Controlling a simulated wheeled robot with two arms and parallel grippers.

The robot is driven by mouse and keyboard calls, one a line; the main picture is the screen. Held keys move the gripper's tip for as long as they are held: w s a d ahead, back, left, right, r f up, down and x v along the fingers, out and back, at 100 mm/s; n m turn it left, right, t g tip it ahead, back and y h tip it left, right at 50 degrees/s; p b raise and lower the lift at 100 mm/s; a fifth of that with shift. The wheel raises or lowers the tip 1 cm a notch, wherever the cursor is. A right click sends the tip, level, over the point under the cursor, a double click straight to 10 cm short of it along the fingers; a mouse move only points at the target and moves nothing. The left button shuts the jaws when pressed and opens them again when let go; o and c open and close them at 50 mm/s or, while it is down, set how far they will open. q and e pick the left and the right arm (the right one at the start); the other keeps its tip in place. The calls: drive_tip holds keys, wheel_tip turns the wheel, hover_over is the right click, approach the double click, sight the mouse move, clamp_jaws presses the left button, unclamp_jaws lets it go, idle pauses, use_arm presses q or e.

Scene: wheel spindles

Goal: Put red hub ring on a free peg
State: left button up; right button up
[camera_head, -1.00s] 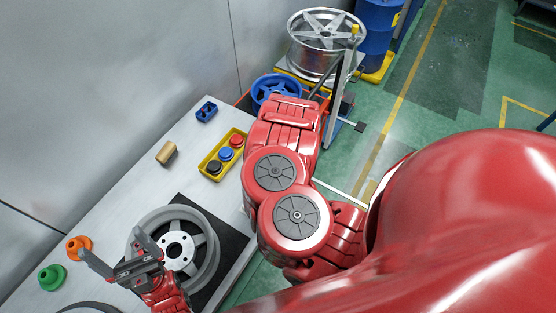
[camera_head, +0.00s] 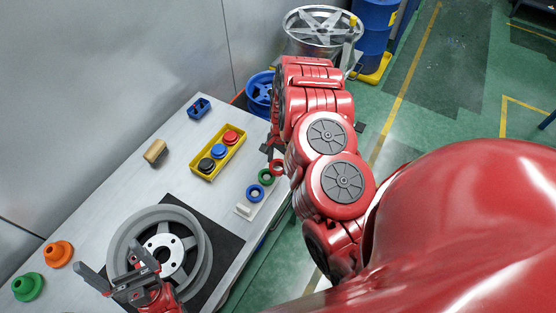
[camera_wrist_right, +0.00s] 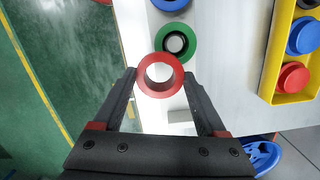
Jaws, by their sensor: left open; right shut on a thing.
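My right gripper (camera_wrist_right: 160,76) is shut on the red hub ring (camera_wrist_right: 142,78), holding it between the fingertips. In the right wrist view the ring's hole shows white surface. The green ring (camera_wrist_right: 176,57) lies just beyond it, around a pale peg, and the blue ring (camera_wrist_right: 170,5) is past that. In the head view the red ring (camera_head: 282,168) is beside the green ring (camera_head: 265,183), partly hidden by my arm. The blue ring (camera_head: 248,190) is nearer, by the white peg base (camera_head: 244,210). My left gripper (camera_head: 105,257) is open and empty near the grey wheel.
The grey wheel (camera_head: 120,245) rests on a black mat (camera_head: 224,243). A yellow tray (camera_head: 210,175) holds red, blue and black knobs. A blue block (camera_head: 199,107), tan cylinder (camera_head: 155,151), orange part (camera_head: 58,254) and green part (camera_head: 28,286) stand along the wall side.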

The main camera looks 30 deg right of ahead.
drive_tip(key=w, duration=0.1)
drive_tip(key=w+d+p, duration=0.1)
drive_tip(key=w+d, duration=0.1)
drive_tip(key=shift+w+d+f, duration=0.15)
drive_tip(key=shift+w+d, duration=0.1)
drive_tip(key=shift+w, duration=0.15)
drive_tip(key=shift+w+p, duration=0.35)
drive_tip(key=shift+p, duration=0.05)
drive_tip(key=shift+f, duration=0.15)
drive_tip(key=shift+d+f+p, duration=0.1)
drive_tip(key=shift+f+p, duration=0.2)
drive_tip(key=shift+f, duration=0.25)
drive_tip(key=shift+f+b, duration=0.3)
drive_tip(key=shift+f, duration=0.85)
drive_tip(key=shift+f, duration=0.2)
drive_tip(key=o, duration=1.4)
drive_tip(key=shift+r, duration=0.1)
drive_tip(key=shift+c, duration=0.2)
